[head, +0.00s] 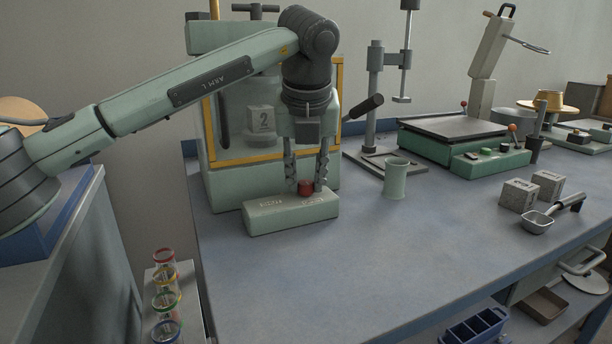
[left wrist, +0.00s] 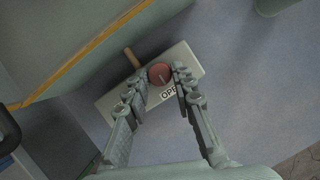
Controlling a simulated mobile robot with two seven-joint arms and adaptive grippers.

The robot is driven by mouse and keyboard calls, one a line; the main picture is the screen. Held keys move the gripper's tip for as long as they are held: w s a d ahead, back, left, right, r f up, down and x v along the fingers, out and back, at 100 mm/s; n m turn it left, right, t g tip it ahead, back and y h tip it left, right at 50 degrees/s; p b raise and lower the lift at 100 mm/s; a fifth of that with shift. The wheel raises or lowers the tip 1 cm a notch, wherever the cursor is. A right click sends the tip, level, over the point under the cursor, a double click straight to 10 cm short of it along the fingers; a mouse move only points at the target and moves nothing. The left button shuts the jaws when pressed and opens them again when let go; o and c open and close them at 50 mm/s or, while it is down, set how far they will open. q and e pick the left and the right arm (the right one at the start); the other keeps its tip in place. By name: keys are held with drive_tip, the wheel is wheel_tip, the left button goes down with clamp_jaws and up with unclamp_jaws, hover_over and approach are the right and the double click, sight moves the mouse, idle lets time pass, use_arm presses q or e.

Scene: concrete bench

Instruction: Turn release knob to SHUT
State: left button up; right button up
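The red release knob (head: 305,187) sits on top of a pale green block (head: 262,219) at the foot of a green machine. My left gripper (head: 306,186) points down over it, one finger on each side, open around the knob. In the left wrist view the knob (left wrist: 160,74) lies between the fingertips (left wrist: 160,73), with narrow gaps. A thin pale mark on the knob points towards a label reading "OPE", partly hidden by a finger. Lettering on the block's left part is too small to read surely. My right gripper is not in view.
The green machine (head: 223,181) with a yellow-edged window stands right behind the block. A pale green cup (head: 396,180), a stand (head: 372,95), two grey blocks (head: 518,196) and a metal scoop (head: 537,223) are to the right. The bench front (head: 330,280) is clear.

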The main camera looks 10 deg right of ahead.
use_arm(q)
clamp_jaws()
